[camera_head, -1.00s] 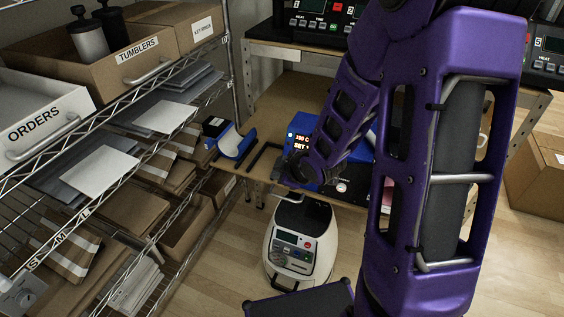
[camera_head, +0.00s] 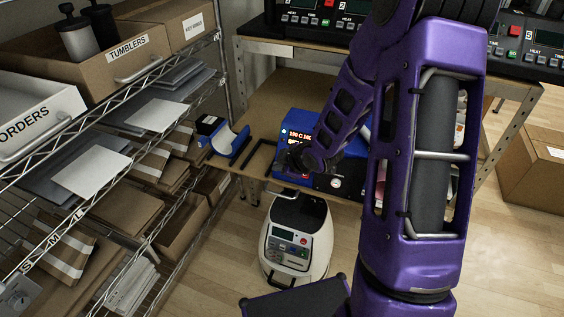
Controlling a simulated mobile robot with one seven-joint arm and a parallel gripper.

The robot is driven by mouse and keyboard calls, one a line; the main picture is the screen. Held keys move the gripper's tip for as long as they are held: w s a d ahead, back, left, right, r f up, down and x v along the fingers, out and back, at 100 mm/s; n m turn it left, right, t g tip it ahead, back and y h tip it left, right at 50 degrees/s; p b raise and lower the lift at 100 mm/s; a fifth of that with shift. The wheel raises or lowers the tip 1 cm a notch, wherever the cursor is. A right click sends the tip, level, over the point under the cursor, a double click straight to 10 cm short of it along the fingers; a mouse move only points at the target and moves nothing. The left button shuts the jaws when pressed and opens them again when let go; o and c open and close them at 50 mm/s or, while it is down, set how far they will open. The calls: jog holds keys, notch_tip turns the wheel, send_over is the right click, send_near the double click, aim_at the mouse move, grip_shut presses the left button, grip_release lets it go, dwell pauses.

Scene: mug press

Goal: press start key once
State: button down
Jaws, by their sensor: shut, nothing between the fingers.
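The mug press is a blue box (camera_head: 290,119) on the wooden bench, with a lit red and white display (camera_head: 299,135) on its front. My purple arm crosses in front of it and hides much of its right side and front. A small round knob or key (camera_head: 336,182) shows low on the front, right of the arm. I cannot make out a start key on the press. My gripper (camera_head: 284,171) is small and dark at the press's lower left front, shut and empty. I cannot tell whether it touches the press.
A blue mug cradle (camera_head: 231,144) lies left of the press. A white machine with a keypad (camera_head: 297,240) stands on the floor below. A wire shelf with bins (camera_head: 130,65) is close on the left. Black control units (camera_head: 315,20) stand on the upper shelf.

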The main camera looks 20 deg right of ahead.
jog(key=shift+w+d+f, duration=0.6)
jog(key=shift+w, duration=0.25)
jog(key=shift+w+d, duration=0.1)
dwell(1.5)
jog(key=shift+w+d+f, duration=0.15)
jog(key=shift+w+f, duration=0.05)
jog(key=shift+f, duration=0.05)
jog(key=shift+w+d+f, duration=0.2)
jog(key=shift+w+d, duration=0.05)
jog(key=shift+w, duration=0.05)
dwell(0.8)
jog(key=shift+s+a, duration=0.1)
jog(key=shift+s+a+r, duration=0.4)
jog(key=shift+s+r, duration=0.05)
jog(key=shift+s, duration=0.05)
dwell(0.4)
jog(key=shift+s+a+r, duration=0.65)
jog(key=shift+s, duration=0.25)
jog(key=shift+s+a+r, duration=0.6)
jog(key=shift+s, duration=0.25)
